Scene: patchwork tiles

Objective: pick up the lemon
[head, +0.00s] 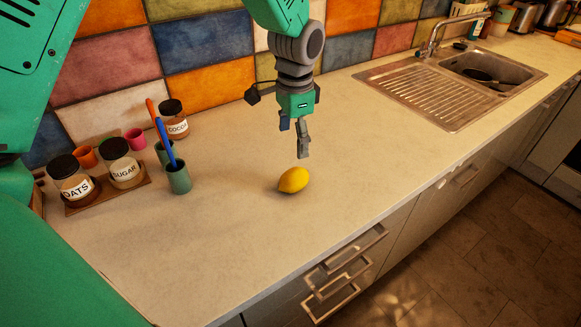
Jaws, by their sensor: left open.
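A yellow lemon (293,180) lies on the pale countertop (220,245), a little back from its front edge. My left gripper (302,150) hangs pointing down above the lemon and slightly to its right in the head view. It is open and holds nothing. A small gap shows between the fingertips and the lemon. My right gripper is not in view.
A green cup with a blue utensil (178,178) stands left of the lemon. Further left are an oats jar (73,180), a sugar jar (122,165) and a cocoa jar (173,120). A sink (490,70) lies at the right. The counter around the lemon is clear.

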